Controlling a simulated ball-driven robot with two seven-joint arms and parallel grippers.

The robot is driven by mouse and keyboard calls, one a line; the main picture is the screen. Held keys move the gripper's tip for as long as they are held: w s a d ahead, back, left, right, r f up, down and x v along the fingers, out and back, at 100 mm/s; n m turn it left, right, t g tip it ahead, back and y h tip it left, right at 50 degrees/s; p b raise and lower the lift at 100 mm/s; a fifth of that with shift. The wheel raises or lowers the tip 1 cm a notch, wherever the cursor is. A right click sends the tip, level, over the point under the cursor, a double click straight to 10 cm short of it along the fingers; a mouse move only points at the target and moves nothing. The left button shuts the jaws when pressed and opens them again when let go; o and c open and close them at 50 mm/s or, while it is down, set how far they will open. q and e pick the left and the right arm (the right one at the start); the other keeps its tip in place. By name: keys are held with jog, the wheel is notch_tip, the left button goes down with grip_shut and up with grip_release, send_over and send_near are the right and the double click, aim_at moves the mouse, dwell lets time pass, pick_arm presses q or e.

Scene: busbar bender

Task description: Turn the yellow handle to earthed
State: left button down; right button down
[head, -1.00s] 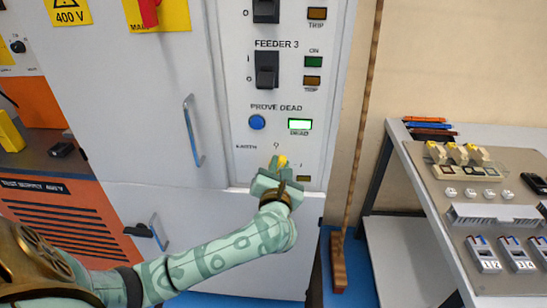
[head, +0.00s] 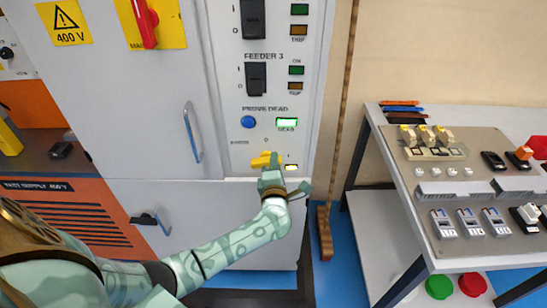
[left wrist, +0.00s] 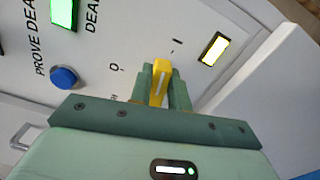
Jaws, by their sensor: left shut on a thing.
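The yellow handle (head: 262,160) is low on the grey cabinet front, under the "PROVE DEAD" button. In the head view it lies roughly level, its yellow end to the left. My left gripper (head: 270,175) is on it and covers part of it. In the left wrist view the yellow handle (left wrist: 160,80) stands between the fingers of my left gripper (left wrist: 164,88), which is shut on it. The marks O and I show beside it; a third label is mostly hidden. The small lamp (left wrist: 215,49) beside the handle is lit pale. My right gripper is not in view.
The green DEAD lamp (head: 287,123) is lit beside the blue button (head: 248,122). A door handle (head: 192,133) sticks out to the left. A bench (head: 385,150) with switchgear stands further right.

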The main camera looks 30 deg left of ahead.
pick_arm(q)
jog(key=shift+s+a+f+m+p, duration=0.15)
jog(key=shift+f+m+p, duration=0.45)
jog(key=shift+m, duration=0.5)
jog(key=c, duration=1.6)
grip_release()
jog(key=shift+o, duration=1.4)
jog(key=shift+a+r, duration=0.15)
jog(key=shift+a, duration=0.05)
jog(key=p+v, duration=0.2)
jog(key=v, duration=1.4)
jog(key=shift+d+p, duration=0.2)
jog(key=shift+p, duration=0.1)
